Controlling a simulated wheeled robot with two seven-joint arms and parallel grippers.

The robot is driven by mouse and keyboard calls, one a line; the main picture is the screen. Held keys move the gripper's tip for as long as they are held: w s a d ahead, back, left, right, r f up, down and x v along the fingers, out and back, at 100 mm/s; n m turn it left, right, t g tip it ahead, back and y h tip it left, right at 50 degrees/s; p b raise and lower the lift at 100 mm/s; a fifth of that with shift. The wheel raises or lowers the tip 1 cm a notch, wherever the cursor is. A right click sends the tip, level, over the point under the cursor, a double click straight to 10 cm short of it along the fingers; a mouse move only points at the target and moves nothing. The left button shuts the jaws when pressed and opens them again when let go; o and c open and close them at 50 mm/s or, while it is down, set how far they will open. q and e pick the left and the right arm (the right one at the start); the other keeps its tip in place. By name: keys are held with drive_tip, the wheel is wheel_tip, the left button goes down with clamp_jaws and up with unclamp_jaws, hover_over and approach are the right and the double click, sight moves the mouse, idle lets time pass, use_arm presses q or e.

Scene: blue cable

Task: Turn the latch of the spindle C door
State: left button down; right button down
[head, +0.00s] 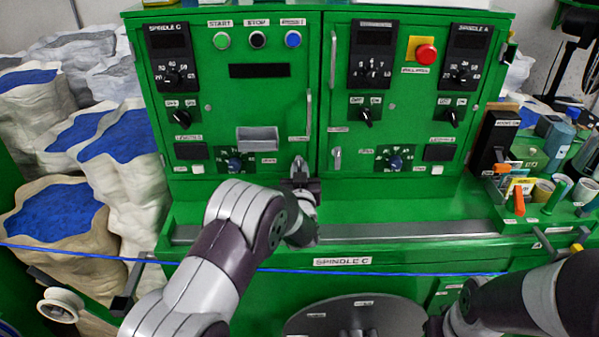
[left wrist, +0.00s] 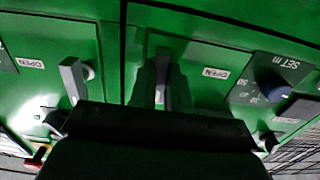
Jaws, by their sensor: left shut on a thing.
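The spindle C door (head: 215,100) is the left door of the green cabinet, and it is closed. Its small grey latch (head: 298,163) sits at the door's lower right corner. My left gripper (head: 300,179) is at this latch and partly covers it. In the left wrist view the latch (left wrist: 160,68) stands between the two dark fingers of my left gripper (left wrist: 161,85), which are shut on it. The latch appears roughly upright. My right arm comes in at the lower right, but its gripper does not show.
The right door has a similar latch (head: 337,158), also seen in the left wrist view (left wrist: 74,82). A vertical door handle (head: 309,112) is above my left gripper. A blue cable (head: 400,273) crosses the front. White sacks (head: 125,165) stand at left; jars and tools crowd the right.

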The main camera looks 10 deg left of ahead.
use_arm(q)
drive_tip(key=shift+r, duration=0.35)
idle(0.3)
drive_tip(key=c, duration=1.1)
unclamp_jaws()
drive_tip(key=shift+c, duration=0.2)
drive_tip(key=shift+f, duration=0.1)
drive_tip(key=shift+s+f, duration=0.1)
drive_tip(key=shift+s+d+f, duration=0.1)
drive_tip(key=shift+s+d, duration=0.05)
drive_tip(key=shift+s, duration=0.2)
drive_tip(key=s+d+b, duration=0.2)
drive_tip(key=s+b, duration=0.1)
drive_tip(key=s, duration=0.8)
drive_tip(key=shift+s+d, duration=0.15)
drive_tip(key=shift+s, duration=0.2)
